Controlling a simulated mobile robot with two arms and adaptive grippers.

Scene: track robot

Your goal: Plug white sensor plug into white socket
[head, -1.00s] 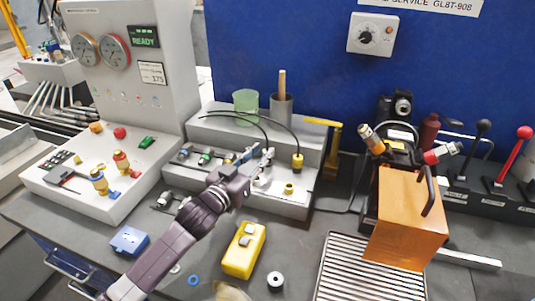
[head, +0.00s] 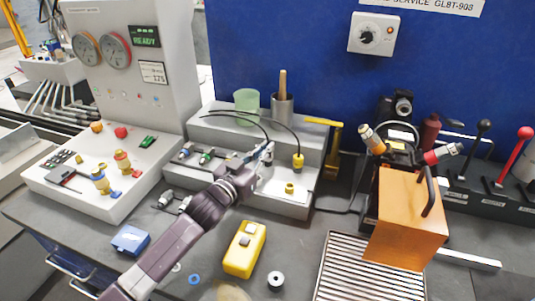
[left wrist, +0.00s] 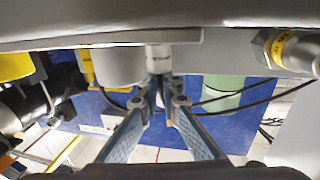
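My left gripper (head: 264,155) is at the grey stepped connector bench (head: 225,132). Its fingers are close together at the end of a black cable. In the left wrist view the fingertips (left wrist: 160,97) close around a pale grey-white cylinder, which looks like the white sensor plug (left wrist: 158,58). The plug's far end lies against or just in front of a grey surface; I cannot tell whether it is seated. The white socket cannot be made out. My right gripper is not in view.
A yellow plug (head: 298,161) on a second black cable stands right of my gripper, above a yellow socket (head: 290,188). A green cup (head: 246,100) and a grey cup (head: 282,109) stand behind. A yellow block (head: 244,249) and an orange box (head: 408,215) are nearer.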

